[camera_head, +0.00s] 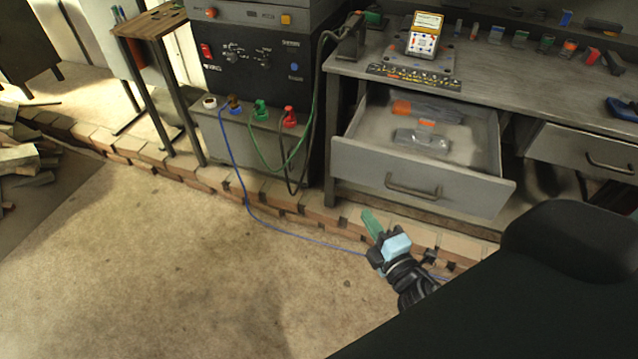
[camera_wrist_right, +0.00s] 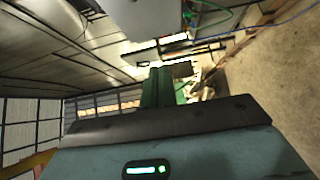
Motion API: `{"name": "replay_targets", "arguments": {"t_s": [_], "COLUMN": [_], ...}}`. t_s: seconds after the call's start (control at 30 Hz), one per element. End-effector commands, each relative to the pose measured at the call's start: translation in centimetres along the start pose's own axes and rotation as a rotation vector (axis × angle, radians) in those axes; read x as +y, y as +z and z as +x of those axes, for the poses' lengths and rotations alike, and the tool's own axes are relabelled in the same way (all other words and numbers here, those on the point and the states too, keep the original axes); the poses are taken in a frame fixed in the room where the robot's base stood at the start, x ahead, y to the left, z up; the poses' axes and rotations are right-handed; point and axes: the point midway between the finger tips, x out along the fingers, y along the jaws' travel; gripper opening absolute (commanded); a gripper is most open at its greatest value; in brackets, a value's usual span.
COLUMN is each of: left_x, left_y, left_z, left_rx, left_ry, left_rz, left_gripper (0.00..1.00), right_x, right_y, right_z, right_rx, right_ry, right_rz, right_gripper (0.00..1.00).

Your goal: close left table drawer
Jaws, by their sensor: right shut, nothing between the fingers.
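The left table drawer (camera_head: 420,178) is pulled out from under the workbench in the head view. Its front panel has a dark bar handle (camera_head: 413,188), and tools in clear and orange plastic lie inside. My right gripper (camera_head: 371,222) is in front of the drawer, below and left of the handle, and apart from it in the picture. Its green fingers are shut and empty. In the right wrist view its fingers (camera_wrist_right: 158,85) point away toward the room, with a pale grey panel edge (camera_wrist_right: 165,15) at the top. My left gripper is not in view.
The workbench top (camera_head: 490,75) carries small tools and a boxed device (camera_head: 424,38). A right drawer (camera_head: 580,150) sits further right. A dark machine (camera_head: 255,70) with cables stands left of the bench. A low brick edging (camera_head: 320,212) runs along the floor; the floor before it is open.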

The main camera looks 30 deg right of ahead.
Motion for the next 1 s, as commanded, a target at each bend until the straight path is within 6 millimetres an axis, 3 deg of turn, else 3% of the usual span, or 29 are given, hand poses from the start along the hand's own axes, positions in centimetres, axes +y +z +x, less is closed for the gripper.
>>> {"name": "replay_targets", "arguments": {"t_s": [0.37, 0.9, 1.0], "left_x": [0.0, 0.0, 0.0], "left_y": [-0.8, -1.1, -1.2], "left_z": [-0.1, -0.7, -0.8], "left_rx": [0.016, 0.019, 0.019], "left_ry": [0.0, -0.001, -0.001], "left_rz": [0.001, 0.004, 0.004], "left_gripper": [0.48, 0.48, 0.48], "right_x": [0.2, 0.3, 0.3], "right_y": [0.0, 0.0, 1.2], "right_z": [1.2, 10.4, 11.4], "right_rx": [0.002, 0.001, -0.001], "right_ry": [0.007, 0.006, 0.005], "right_rz": [-0.014, -0.012, -0.014], "right_gripper": [0.0, 0.0, 0.0]}}
